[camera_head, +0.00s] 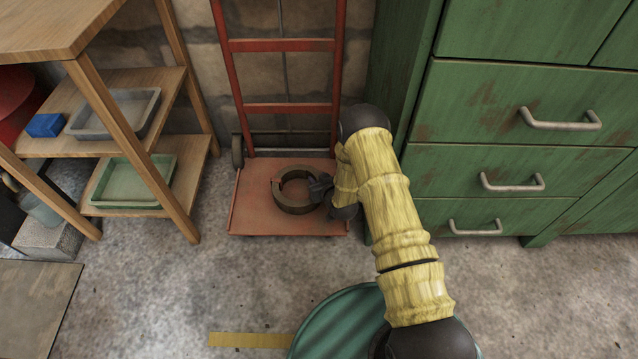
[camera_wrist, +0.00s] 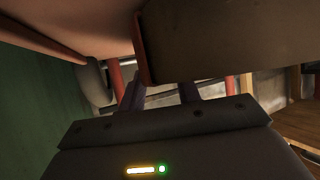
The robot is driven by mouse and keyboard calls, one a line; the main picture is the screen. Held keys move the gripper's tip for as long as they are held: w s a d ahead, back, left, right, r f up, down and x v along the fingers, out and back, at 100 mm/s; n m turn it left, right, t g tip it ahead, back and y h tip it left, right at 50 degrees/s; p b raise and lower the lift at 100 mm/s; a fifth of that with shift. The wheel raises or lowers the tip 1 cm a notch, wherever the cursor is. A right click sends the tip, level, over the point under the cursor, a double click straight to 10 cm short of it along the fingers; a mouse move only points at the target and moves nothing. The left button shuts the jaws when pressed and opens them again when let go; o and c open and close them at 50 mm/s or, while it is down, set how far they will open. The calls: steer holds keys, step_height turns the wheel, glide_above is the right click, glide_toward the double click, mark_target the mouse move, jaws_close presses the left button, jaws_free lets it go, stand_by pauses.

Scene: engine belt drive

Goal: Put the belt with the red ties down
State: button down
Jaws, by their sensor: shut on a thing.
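The belt (camera_head: 291,206) is a dark brown closed ring, seen in the head view over the red plate of a hand truck (camera_head: 250,216). My gripper (camera_head: 322,188) is at the ring's right side, shut on its band. In the wrist view the belt (camera_wrist: 220,40) is a broad dark band close in front of the fingers (camera_wrist: 160,92). A reddish strip (camera_wrist: 139,48) at its left end may be a tie. The ring looks flat and level, at or very near the plate; I cannot tell if it touches.
The hand truck's red frame (camera_head: 285,107) rises behind the plate against the wall. A wooden shelf with trays (camera_head: 130,183) stands left, a green drawer cabinet (camera_head: 515,105) right. A teal round thing (camera_head: 335,325) is in front. Concrete floor (camera_head: 180,285) is open at front left.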

steer(key=shift+f, duration=0.15)
steer(key=c, duration=1)
jaws_free()
steer(key=shift+s, duration=0.1)
steer(key=p+v, duration=0.4)
steer(key=v, duration=0.2)
steer(key=shift+s+r+p, duration=0.1)
steer(key=shift+r+p, duration=0.1)
steer(key=shift+p, duration=0.15)
steer(key=shift+s+d+r, duration=0.1)
steer(key=shift+s+d, duration=0.15)
steer(key=shift+s, duration=0.2)
